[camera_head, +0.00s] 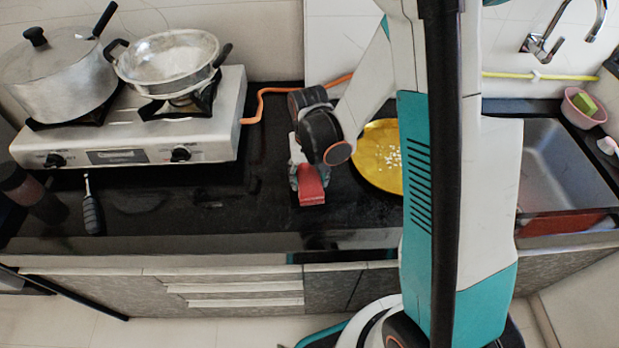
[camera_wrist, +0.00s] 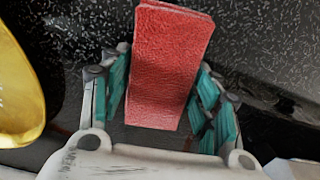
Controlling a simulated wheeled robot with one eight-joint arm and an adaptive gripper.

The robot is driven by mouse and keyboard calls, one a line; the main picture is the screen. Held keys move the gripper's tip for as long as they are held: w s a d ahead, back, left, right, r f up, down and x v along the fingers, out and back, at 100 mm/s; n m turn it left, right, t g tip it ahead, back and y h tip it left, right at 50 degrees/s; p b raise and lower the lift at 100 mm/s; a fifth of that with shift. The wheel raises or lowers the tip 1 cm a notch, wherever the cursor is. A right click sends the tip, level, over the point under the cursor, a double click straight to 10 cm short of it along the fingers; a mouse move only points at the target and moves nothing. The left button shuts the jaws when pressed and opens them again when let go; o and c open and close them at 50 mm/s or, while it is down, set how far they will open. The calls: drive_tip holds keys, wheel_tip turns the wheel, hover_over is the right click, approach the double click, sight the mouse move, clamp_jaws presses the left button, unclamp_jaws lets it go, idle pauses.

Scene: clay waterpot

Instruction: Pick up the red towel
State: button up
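The red towel (camera_wrist: 170,65) is a folded, block-like piece in the middle of the wrist view. It lies between the teal-padded fingers of my gripper (camera_wrist: 165,85). The fingertips meet its left and right edges, with narrow dark gaps lower down near the palm. In the head view the red towel (camera_head: 312,188) shows just below my gripper (camera_head: 309,172), low over the black counter. The arm hides part of the gripper there. I cannot tell whether the towel touches the counter.
A yellow plate (camera_head: 375,155) with white bits lies close to the right of my gripper. A stove (camera_head: 125,150) with a pot (camera_head: 60,75) and a pan (camera_head: 165,62) stands left. A sink (camera_head: 560,165) is right.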

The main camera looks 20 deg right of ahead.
sight(309, 176)
idle(0.3)
wheel_tip(309, 176, up, 20)
drive_tip(key=p, duration=0.7)
